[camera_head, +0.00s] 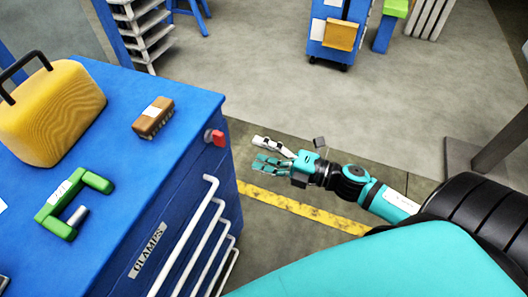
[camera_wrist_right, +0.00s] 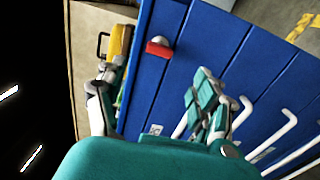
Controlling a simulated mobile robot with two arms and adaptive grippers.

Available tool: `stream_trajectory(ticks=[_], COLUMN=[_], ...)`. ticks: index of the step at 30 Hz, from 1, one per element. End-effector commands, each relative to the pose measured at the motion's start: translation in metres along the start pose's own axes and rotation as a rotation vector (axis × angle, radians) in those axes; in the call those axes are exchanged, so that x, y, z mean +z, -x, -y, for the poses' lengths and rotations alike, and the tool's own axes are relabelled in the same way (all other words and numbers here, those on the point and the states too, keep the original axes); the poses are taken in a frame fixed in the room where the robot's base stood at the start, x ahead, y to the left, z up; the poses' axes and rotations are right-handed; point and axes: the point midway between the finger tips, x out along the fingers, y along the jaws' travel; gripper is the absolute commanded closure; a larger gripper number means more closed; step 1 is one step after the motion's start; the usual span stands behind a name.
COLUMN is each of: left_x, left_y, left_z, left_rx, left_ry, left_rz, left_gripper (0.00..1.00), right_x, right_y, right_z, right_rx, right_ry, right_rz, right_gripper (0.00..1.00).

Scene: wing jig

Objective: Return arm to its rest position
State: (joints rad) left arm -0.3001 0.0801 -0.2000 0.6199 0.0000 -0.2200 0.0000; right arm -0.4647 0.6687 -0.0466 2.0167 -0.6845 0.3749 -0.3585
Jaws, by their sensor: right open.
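My right gripper (camera_head: 262,157) is open and empty in the head view. It hangs over the floor just to the right of the blue cabinet (camera_head: 205,100), with its fingers pointing left toward the cabinet's side. In the right wrist view the two fingers of the right gripper (camera_wrist_right: 155,100) are spread apart with nothing between them, and the cabinet's drawer fronts (camera_wrist_right: 205,50) lie beyond them. My left gripper is not seen in either view.
On the cabinet top are a green clamp (camera_head: 68,200), a brown brush (camera_head: 153,118) and a yellow case (camera_head: 50,110). A red knob (camera_head: 217,137) and white drawer handles (camera_head: 190,230) stick out near my right gripper. Floor behind it is clear; a blue cart (camera_head: 338,35) stands farther back.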

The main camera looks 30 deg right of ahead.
Motion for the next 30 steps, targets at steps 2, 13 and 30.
stream_trajectory(ticks=[2, 13, 30], left_x=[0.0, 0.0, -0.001], left_y=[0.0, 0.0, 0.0], left_z=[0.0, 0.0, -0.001], left_rx=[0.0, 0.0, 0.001], left_ry=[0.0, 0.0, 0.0], left_rz=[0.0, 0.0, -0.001], left_gripper=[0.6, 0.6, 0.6], right_x=[0.0, 0.0, 0.07], right_y=[0.003, 0.003, 0.057], right_z=[0.0, -0.001, 0.203], right_rx=[0.001, 0.001, -0.226], right_ry=[0.0, 0.0, -0.549], right_rz=[0.0, 0.0, 0.477], right_gripper=[0.31, 0.31, 0.31])
